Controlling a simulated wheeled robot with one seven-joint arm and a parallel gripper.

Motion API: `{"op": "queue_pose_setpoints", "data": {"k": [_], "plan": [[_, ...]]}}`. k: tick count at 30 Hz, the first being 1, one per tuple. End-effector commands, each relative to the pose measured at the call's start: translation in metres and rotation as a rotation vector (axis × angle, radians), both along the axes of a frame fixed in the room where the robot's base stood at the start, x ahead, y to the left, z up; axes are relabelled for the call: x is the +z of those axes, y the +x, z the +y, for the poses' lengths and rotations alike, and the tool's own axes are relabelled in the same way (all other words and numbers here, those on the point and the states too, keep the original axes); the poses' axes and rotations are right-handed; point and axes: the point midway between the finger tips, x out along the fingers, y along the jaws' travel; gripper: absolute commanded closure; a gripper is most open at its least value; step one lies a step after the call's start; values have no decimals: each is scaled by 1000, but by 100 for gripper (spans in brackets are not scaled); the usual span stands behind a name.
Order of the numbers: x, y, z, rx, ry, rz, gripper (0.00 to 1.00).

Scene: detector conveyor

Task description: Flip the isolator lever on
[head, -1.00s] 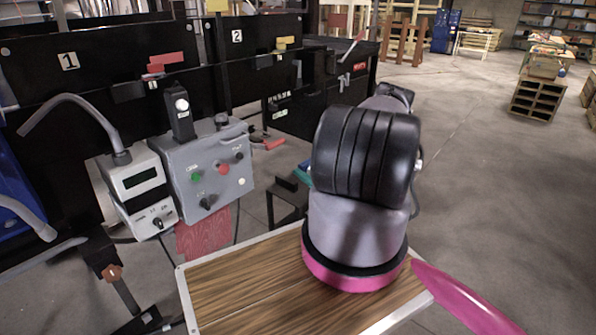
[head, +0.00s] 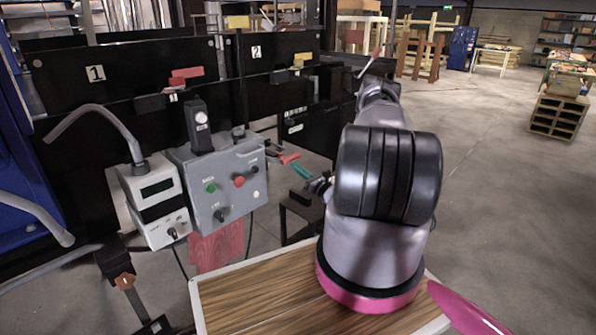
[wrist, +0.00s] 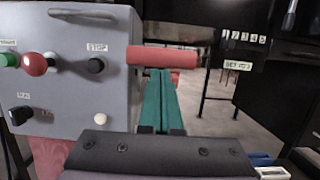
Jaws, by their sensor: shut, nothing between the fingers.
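The isolator lever has a red handle (head: 287,158) and sticks out from the right side of the grey control box (head: 239,164). In the wrist view the red handle (wrist: 163,56) lies level, running right from the box's (wrist: 60,90) edge. My gripper (head: 301,171) shows teal fingers beside the lever, mostly hidden behind my arm in the head view. In the wrist view my gripper (wrist: 161,72) is shut and empty. Its fingertips appear just under the handle in the picture; I cannot tell whether they touch it.
The box carries a green button (head: 211,188), a red button (head: 239,181) and black knobs. A white meter unit (head: 157,197) with a bent grey tube stands to its left. Black panels (head: 130,75) rise behind. A wood-topped table (head: 262,288) is in front. Open floor lies right.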

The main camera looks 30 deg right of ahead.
Motion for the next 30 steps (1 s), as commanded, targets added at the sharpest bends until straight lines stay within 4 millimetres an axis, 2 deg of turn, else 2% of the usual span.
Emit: {"op": "queue_pose_setpoints", "data": {"k": [5,22,27,30], "plan": [[4,1,0,2,-7,15,100],[69,16,7,6,-125,318,100],[88,24,9,0,-129,349,100],[92,26,10,-1,-128,350,100]]}}
